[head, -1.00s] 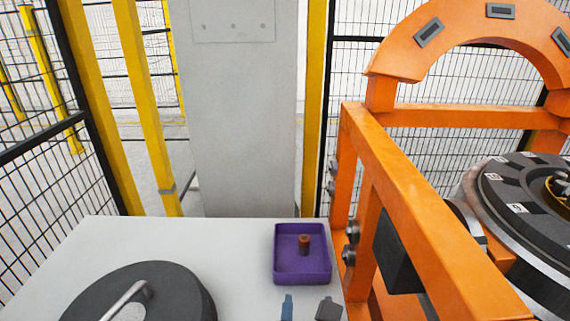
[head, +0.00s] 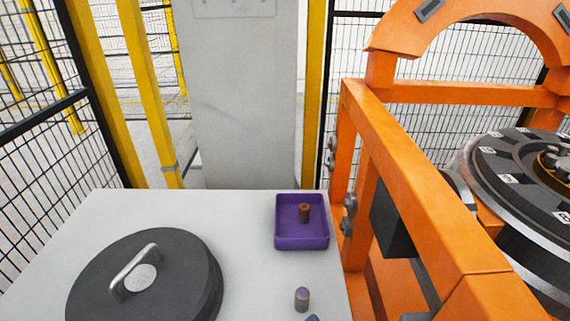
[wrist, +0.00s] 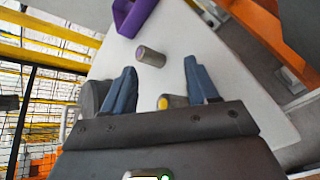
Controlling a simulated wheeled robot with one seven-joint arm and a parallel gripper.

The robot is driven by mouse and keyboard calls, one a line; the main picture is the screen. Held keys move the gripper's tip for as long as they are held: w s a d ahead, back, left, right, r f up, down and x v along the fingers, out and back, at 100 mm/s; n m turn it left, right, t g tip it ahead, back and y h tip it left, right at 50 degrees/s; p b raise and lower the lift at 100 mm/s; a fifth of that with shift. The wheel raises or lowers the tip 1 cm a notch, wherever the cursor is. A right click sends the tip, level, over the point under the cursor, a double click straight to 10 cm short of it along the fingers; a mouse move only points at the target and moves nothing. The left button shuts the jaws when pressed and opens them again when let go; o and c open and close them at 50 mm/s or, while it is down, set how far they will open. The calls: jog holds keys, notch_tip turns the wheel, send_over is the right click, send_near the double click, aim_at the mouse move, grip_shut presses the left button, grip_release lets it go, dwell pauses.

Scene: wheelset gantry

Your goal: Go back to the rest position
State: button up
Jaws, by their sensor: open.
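My gripper (wrist: 160,66) shows in the wrist view as two blue fingers spread apart, open and with nothing clamped between them. A grey cylinder (wrist: 151,57) with a purplish end lies in line with the gap, near the fingertips. In the head view a grey cylinder (head: 302,298) stands upright on the white table, in front of the purple tray. Only a small blue tip of my gripper (head: 313,318) shows at the bottom edge there. A second cylinder (wrist: 172,101) with a yellow end shows between the fingers, closer to the palm, partly hidden by the gripper body.
The purple tray (head: 283,242) holds a brown cylinder (head: 304,212). A dark disc (head: 190,275) with a metal handle is on the table's left. An orange gantry frame (head: 400,165) stands close on the right, beside a wheelset (head: 500,180). A grey column (head: 245,100) stands behind.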

jog(key=s+d+m, duration=0.1)
jog(key=s+m, duration=0.1)
jog(key=s+d+f+m, duration=0.1)
jog(key=s+m, duration=0.1)
jog(key=s+d+m+y, duration=0.1)
jog(key=s+m, duration=0.1)
jog(key=s, duration=0.1)
jog(key=shift+s+d+f+m, duration=0.1)
jog(key=shift+d+f+m, duration=0.1)
jog(key=shift+m, duration=0.1)
jog(key=s+d+r+m+t, duration=0.1)
jog(key=s+d+r+m, duration=0.3)
jog(key=s+m, duration=0.5)
jog(key=s+d+r+m+h, duration=0.1)
jog(key=s+d+r+m, duration=0.4)
jog(key=m, duration=0.7)
jog(key=s+d, duration=0.2)
jog(key=s, duration=0.2)
jog(key=shift+d+r+t+h, duration=0.2)
jog(key=shift+t+h, duration=0.1)
jog(key=shift+t, duration=0.1)
